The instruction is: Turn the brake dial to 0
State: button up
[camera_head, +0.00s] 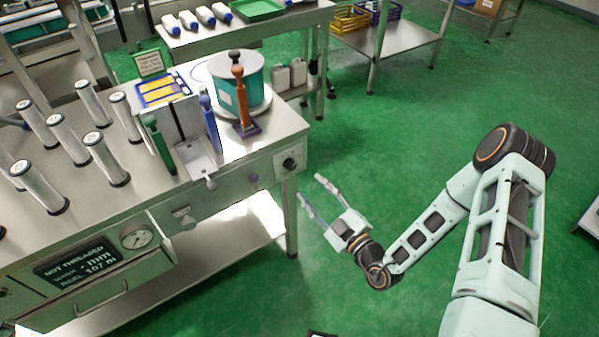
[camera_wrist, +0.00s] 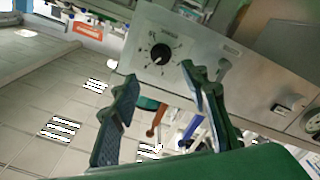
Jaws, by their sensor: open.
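The likely brake dial is a black round knob (camera_head: 289,164) on a pale square plate at the right end of the machine's front panel. The wrist view shows the same knob (camera_wrist: 160,54) with tick marks around it, too small to read, so I cannot tell its setting. My gripper (camera_head: 311,188) is open and empty, in front of and to the right of the panel. In the wrist view the fingertips of my gripper (camera_wrist: 159,73) lie either side of a spot just below the knob. The fingers appear apart from the knob.
The steel bench (camera_head: 95,195) carries several upright rollers, coloured handles and a teal drum (camera_head: 225,92). A pressure gauge (camera_head: 137,237) and a "NOT THREADED" display (camera_head: 75,262) are on its front. Green floor (camera_head: 400,130) to the right is clear. Another table stands behind.

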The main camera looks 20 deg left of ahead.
aim_at(292, 167)
jog(key=x, duration=0.9)
jog(key=shift+w+a+b, duration=0.15)
jog(key=shift+a+b, duration=0.15)
jog(key=shift+a, duration=0.05)
grip_shut()
jog(key=shift+d, duration=0.1)
